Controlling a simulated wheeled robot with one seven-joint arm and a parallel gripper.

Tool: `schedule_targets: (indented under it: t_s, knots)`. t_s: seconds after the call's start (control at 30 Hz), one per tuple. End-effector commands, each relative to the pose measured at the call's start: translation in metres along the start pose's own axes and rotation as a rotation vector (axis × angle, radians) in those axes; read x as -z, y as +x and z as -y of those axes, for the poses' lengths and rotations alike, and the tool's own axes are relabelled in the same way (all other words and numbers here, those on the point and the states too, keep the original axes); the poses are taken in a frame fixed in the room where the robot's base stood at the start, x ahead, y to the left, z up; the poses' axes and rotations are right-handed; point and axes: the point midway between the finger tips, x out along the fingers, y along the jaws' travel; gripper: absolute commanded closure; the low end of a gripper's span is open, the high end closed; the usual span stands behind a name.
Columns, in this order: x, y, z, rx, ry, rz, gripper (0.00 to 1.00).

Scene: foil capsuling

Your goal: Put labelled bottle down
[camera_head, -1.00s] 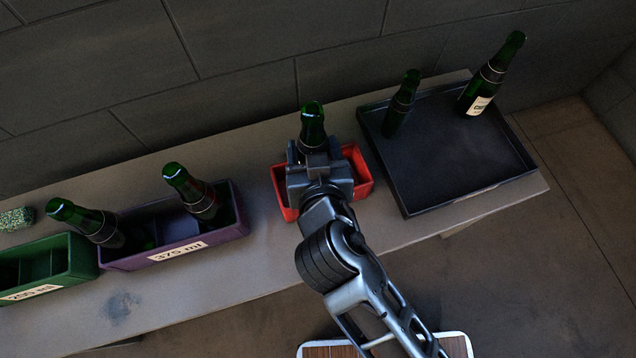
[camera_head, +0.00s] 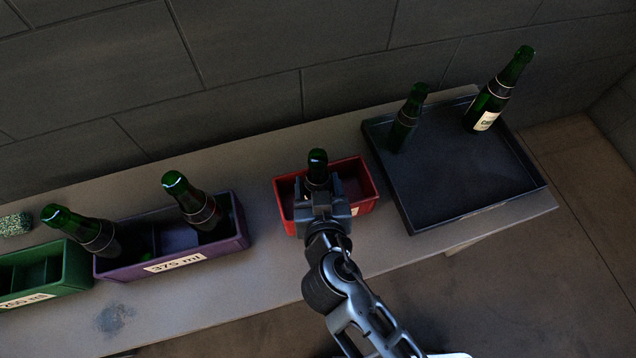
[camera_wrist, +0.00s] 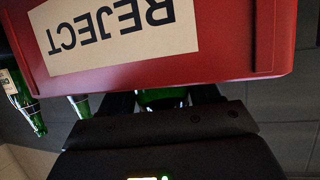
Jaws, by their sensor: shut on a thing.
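My gripper (camera_head: 322,196) is shut around a dark green bottle (camera_head: 317,166) at the red crate (camera_head: 368,184). The bottle's top sticks up beyond the jaws, and its lower part is hidden behind the gripper and crate, so I cannot tell whether it touches the floor or bears a label. In the wrist view, the red crate (camera_wrist: 245,35) shows a REJECT label (camera_wrist: 120,32) upside down. A strip of the green bottle (camera_wrist: 162,97) shows between the jaws at the crate's rim.
Right of the crate, a black tray (camera_head: 465,190) holds a bottle (camera_head: 407,122) and a white-labelled bottle (camera_head: 490,95). Left stand a purple crate (camera_head: 215,248), with bottles (camera_head: 190,200) (camera_head: 85,230) at it, and a green crate (camera_head: 65,270). Bare table lies between the red and purple crates.

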Motion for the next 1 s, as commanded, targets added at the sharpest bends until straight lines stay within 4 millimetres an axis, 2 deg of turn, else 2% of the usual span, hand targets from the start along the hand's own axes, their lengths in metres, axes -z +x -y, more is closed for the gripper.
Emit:
schedule_targets:
  t_s: [0.1, 0.13, 0.37, 0.73, 0.87, 1.0]
  knots:
    - [-0.003, 0.002, 0.0, 0.0, 0.0, -0.001, 0.76]
    - [-0.003, 0.001, 0.0, 0.0, 0.0, 0.0, 0.35]
    - [-0.002, 0.001, 0.0, 0.0, 0.0, 0.0, 0.13]
    - [0.003, -0.001, 0.0, 0.0, 0.0, 0.0, 0.12]
    - [-0.001, -0.02, 0.0, 0.001, 0.0, 0.001, 0.12]
    - [-0.002, -0.049, 0.0, 0.0, 0.001, 0.003, 0.12]
